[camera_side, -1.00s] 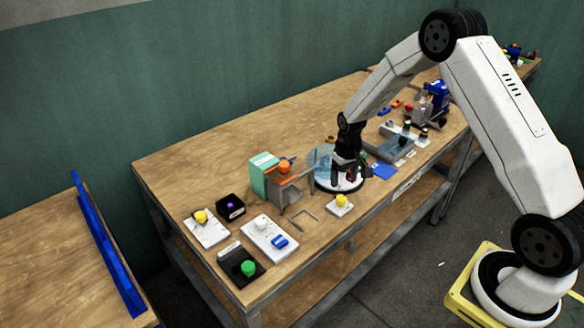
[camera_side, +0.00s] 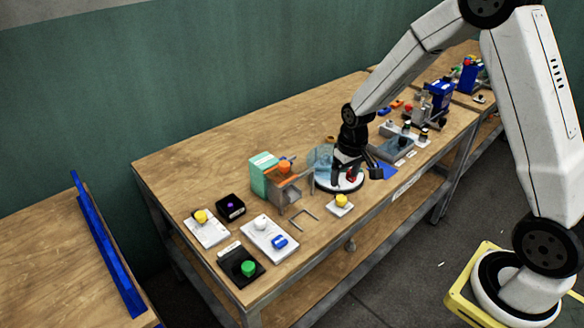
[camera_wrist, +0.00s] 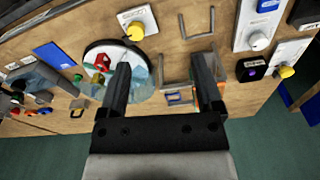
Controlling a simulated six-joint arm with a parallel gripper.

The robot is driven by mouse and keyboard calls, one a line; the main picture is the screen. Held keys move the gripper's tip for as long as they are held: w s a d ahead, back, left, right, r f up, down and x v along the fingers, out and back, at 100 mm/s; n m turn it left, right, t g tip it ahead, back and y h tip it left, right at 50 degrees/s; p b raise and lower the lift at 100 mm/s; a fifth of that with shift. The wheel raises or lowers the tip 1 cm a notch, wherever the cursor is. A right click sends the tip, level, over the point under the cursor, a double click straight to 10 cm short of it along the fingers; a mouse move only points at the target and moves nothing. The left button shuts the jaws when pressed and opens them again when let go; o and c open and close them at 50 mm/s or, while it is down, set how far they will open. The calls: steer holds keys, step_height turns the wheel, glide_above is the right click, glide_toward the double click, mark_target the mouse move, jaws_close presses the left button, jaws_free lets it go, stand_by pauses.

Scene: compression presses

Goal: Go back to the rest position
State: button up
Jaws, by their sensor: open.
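My gripper (camera_side: 356,175) is open and points down over a round white plate (camera_side: 326,185) at the table's front edge. A small red piece (camera_side: 350,175) stands on the plate, between or just behind the spread fingers; I cannot tell which. In the wrist view both fingers of my gripper (camera_wrist: 164,72) are wide apart with nothing between them. There the red piece (camera_wrist: 102,62) lies left of the left finger, clear of it, on the round plate (camera_wrist: 90,50).
A teal and grey press (camera_side: 264,176) with an orange top stands left of the plate. A yellow button box (camera_side: 341,202) sits in front of it. A grey tray (camera_side: 393,150) and blue machine (camera_side: 439,97) are to the right. The table's back left is clear.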

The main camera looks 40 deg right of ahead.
steer(key=s+a+r+n, duration=0.1)
steer(key=s+a+r, duration=0.2)
steer(key=s, duration=0.3)
steer(key=s+a+r+t, duration=0.1)
steer(key=s+a+r, duration=0.2)
steer(key=s, duration=0.4)
steer(key=shift+s+a+n+t, duration=0.15)
steer(key=shift+a+n+t, duration=0.2)
steer(key=shift+a, duration=0.55)
